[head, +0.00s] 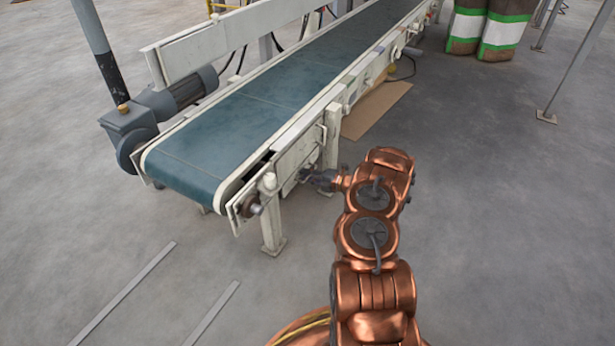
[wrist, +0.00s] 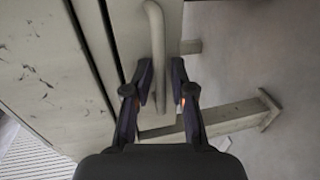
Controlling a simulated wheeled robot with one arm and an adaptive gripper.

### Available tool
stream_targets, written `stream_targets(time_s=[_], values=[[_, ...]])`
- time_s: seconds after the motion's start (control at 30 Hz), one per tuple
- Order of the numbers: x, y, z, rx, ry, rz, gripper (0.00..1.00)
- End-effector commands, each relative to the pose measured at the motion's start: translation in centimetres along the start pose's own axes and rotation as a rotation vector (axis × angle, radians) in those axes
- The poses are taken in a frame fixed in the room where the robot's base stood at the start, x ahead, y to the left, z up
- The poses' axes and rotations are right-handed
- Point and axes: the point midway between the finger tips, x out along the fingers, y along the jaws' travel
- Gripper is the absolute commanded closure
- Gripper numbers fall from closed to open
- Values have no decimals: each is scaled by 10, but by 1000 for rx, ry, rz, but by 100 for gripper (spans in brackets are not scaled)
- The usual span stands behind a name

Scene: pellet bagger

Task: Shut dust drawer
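The dust drawer's pale front (wrist: 135,22) carries an upright bar handle (wrist: 155,40) in the wrist view. Dark gaps run along the left side of this front, beside the pale side panel of the machine. How far the drawer stands out cannot be told. My gripper (wrist: 162,82) is at the handle, one finger on each side of it. The fingers are apart, with a visible space to the right of the bar.
The conveyor (head: 250,122) with its blue-green belt runs from the near left to the far right. Its pale leg (head: 272,230) stands beside my arm. A flat cardboard sheet (head: 376,108) lies on the floor. Open grey floor lies to the right.

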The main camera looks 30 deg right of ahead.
Motion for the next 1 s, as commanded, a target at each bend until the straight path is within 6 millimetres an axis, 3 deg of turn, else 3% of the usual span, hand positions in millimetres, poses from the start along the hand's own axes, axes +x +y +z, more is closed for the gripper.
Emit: stream_targets(time_s=[0.47, 1.0], values=[[-5, 0, 0, 0, 2, 1, 66], [-96, 0, 0, 1, -2, 1, 66]])
